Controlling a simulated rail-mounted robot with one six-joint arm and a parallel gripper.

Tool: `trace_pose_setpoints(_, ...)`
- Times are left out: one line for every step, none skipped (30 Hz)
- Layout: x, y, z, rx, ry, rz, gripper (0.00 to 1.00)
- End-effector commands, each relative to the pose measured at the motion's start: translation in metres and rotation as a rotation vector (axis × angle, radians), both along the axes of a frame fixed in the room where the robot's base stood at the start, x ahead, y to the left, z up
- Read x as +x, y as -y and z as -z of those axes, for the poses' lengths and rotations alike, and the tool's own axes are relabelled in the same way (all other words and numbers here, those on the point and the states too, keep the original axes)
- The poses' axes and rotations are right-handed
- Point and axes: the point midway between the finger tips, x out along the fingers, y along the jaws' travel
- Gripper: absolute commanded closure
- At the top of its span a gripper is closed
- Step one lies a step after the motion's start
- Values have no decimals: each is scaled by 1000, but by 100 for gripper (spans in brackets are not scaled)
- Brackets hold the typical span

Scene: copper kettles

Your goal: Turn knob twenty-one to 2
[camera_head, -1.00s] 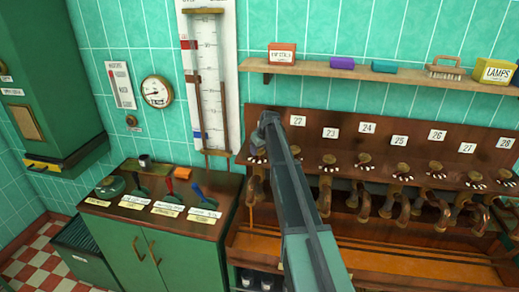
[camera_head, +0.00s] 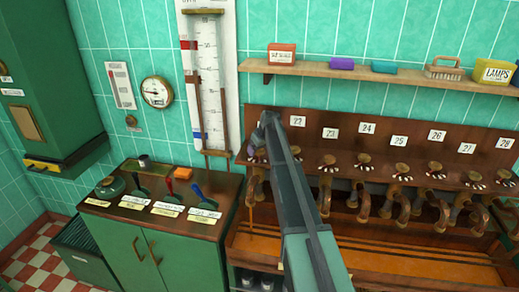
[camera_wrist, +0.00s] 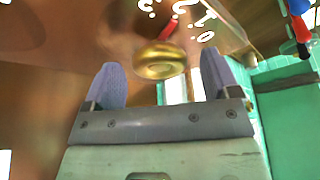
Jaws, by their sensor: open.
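A brass knob (camera_wrist: 160,62) with a red pointer (camera_wrist: 168,28) shows in the wrist view, with white numerals on the brown panel around it. The pointer extends towards the numerals; which one it marks is unclear. My gripper (camera_wrist: 160,78) is open, its two grey-purple fingers on either side of the knob's near end, with no clear contact. In the head view my gripper (camera_head: 262,135) is at the left end of the knob row, over the place left of the 22 label. The knob there (camera_head: 257,156) is partly covered by my arm, and its label is hidden.
Other knobs, such as the one under label 23 (camera_head: 328,160), continue rightwards with pipes below. A wooden shelf (camera_head: 350,72) with boxes and a brush is above. A green cabinet (camera_head: 150,250) with several coloured levers stands to the left.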

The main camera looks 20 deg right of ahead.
Motion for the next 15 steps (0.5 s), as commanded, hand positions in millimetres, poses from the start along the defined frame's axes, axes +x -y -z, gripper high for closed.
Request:
trace_pose_setpoints(-2,0,-8,0,0,0,18)
trace_pose_setpoints(-3,1,-13,0,0,1,18)
trace_pose_setpoints(-6,1,-20,0,0,1,18)
trace_pose_setpoints(-8,2,-26,0,0,1,18)
trace_pose_setpoints(-10,2,-33,0,0,1,18)
trace_pose_setpoints(-14,3,-43,0,0,1,18)
trace_pose_setpoints(-17,3,-51,0,0,1,18)
trace_pose_setpoints(-20,4,-59,0,0,1,18)
trace_pose_setpoints(-24,5,-69,0,0,0,18)
trace_pose_setpoints(-27,5,-76,0,0,0,18)
trace_pose_setpoints(-29,6,-83,0,0,0,18)
trace_pose_setpoints(-33,6,-90,0,0,0,18)
trace_pose_setpoints(-35,7,-94,0,0,0,18)
trace_pose_setpoints(-36,7,-98,0,0,0,18)
trace_pose_setpoints(-38,8,-100,0,0,0,18)
